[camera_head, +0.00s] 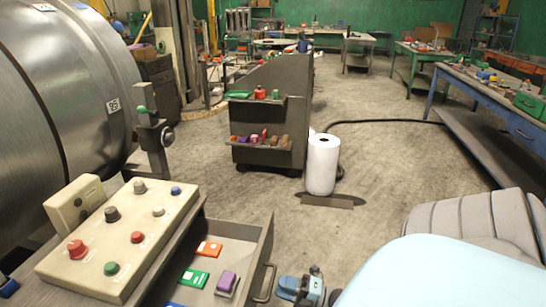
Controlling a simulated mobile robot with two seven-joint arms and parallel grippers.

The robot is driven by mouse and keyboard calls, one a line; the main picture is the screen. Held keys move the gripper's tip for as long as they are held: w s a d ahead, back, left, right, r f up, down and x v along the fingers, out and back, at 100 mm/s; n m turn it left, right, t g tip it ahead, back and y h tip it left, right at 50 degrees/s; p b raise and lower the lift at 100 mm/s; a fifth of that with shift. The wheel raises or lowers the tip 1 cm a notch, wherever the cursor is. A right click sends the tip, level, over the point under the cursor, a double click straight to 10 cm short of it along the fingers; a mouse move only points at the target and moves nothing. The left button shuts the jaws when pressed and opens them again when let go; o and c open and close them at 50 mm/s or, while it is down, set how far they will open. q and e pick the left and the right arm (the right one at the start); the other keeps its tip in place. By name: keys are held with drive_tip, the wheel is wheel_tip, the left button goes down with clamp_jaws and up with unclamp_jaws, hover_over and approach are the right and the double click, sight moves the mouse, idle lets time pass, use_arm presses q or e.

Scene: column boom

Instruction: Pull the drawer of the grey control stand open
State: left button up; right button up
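The grey control stand is at the lower left, with a beige panel of buttons and knobs (120,238) on top. Its drawer (262,243) stands out to the right of the stand, open, with its inside showing. A curved bar handle (265,284) is on the drawer's right-hand front. My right gripper (288,287), with blue parts, is just right of the handle. Whether it touches the handle, and how wide its fingers are, cannot be made out. A blue and dark piece at the left edge looks like part of my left gripper (6,285), mostly cut off.
In the drawer lie an orange and white item (209,249), a green one (194,278) and a purple block (227,283). A large metal cylinder (65,90) fills the upper left. A white roll (322,164) stands beyond the drawer, beside a grey shelf cart (270,155). Floor between is clear.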

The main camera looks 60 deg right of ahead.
drive_tip(key=v, duration=1)
